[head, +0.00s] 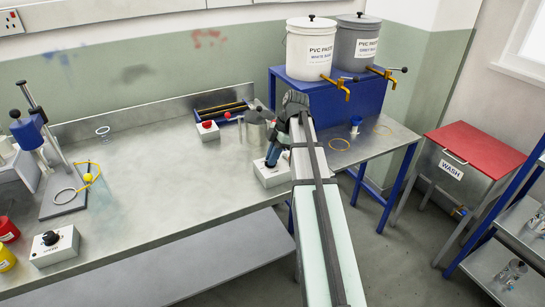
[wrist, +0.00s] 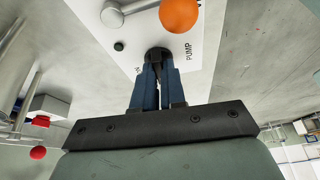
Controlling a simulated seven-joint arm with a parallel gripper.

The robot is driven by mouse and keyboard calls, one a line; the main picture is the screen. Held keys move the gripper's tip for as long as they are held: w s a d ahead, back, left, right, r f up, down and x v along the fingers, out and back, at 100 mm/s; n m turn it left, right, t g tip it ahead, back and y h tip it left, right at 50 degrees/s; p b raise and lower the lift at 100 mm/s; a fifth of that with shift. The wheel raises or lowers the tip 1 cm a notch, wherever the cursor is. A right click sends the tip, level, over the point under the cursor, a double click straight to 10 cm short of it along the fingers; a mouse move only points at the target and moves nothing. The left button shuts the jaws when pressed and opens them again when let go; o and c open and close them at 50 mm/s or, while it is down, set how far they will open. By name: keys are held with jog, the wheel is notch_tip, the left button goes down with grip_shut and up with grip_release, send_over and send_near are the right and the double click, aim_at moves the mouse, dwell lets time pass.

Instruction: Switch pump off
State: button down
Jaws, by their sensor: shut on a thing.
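The pump box (wrist: 205,35) is white and marked PUMP. In the head view it (head: 268,174) stands on the metal bench near its right end, partly hidden by my arm. My gripper (wrist: 157,72) is over the box, its blue fingers shut on a black knob (wrist: 157,53) on the box's face. The fingers hide part of the knob, so its setting cannot be read. In the head view my gripper (head: 274,153) is small and partly covered by my arm.
An orange ball (wrist: 179,15) and a metal rod (wrist: 137,6) are close to my fingers. A red-button box (head: 208,130) stands behind left. Another black-knob box (head: 54,245) is at front left. The middle bench is clear.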

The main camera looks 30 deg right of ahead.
jog(key=shift+n, duration=0.5)
jog(key=c, duration=1.2)
grip_release()
jog(key=shift+r, duration=0.1)
jog(key=v, duration=0.7)
jog(key=shift+w+r, duration=0.15)
jog(key=shift+r, duration=0.05)
jog(key=shift+d, duration=0.1)
